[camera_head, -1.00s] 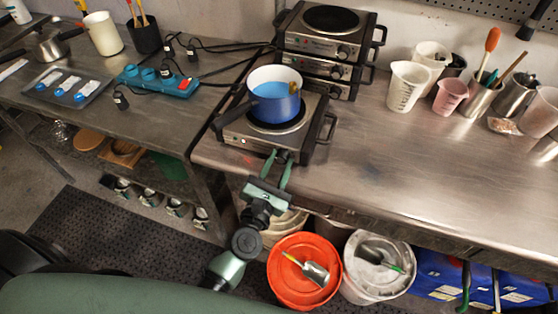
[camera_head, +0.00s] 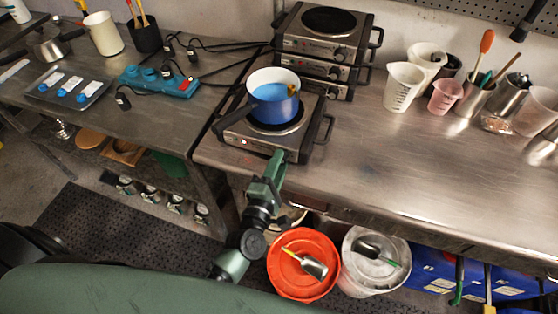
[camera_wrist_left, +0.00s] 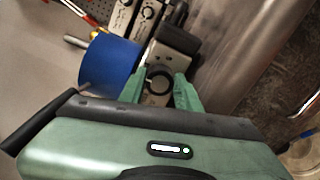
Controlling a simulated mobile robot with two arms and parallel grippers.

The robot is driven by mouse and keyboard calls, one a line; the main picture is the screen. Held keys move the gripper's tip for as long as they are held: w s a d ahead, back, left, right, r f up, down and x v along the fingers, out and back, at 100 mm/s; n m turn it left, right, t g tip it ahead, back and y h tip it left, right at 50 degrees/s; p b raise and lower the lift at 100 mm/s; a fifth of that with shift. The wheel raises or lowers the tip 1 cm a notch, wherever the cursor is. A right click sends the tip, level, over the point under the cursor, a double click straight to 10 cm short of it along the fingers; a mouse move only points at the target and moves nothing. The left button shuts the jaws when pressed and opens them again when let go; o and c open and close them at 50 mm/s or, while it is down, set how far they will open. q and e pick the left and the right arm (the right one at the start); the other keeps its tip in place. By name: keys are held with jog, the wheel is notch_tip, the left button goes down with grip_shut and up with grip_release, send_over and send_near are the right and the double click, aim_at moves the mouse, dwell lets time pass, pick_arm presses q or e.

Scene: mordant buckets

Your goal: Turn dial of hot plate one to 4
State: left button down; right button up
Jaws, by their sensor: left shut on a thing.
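Hot plate one is taken to be the single front hot plate (camera_head: 240,143) at the bench's front edge, with a blue pot (camera_head: 273,104) of blue liquid on it. My left gripper (camera_head: 277,157) is at the plate's front face. In the left wrist view its green fingers (camera_wrist_left: 173,90) are on either side of the dark round dial (camera_wrist_left: 158,79), shut on it. In the head view the gripper hides the dial, and its number marks cannot be read. The blue pot also shows in the wrist view (camera_wrist_left: 110,62). My right gripper is not in view.
Two stacked hot plates (camera_head: 322,45) stand behind. Beakers and a tool cup (camera_head: 470,97) are at the right. A blue power strip (camera_head: 160,82) lies on the left table. An orange bucket (camera_head: 303,282) and a white bucket (camera_head: 372,275) sit below. The bench's right middle is clear.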

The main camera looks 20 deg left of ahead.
pick_arm(q)
jog(key=m+p, duration=0.2)
jog(key=m, duration=0.4)
jog(key=shift+f+m, duration=0.1)
jog(key=shift+m, duration=0.2)
jog(key=m+p, duration=0.1)
jog(key=m, duration=0.3)
jog(key=shift+f+m, duration=0.1)
jog(key=shift+m, duration=0.3)
jog(key=c, duration=1)
grip_release()
jog(key=shift+s, duration=0.1)
jog(key=s+b, duration=0.1)
jog(key=s, duration=0.6)
jog(key=shift+s, duration=0.4)
jog(key=shift+a, duration=0.15)
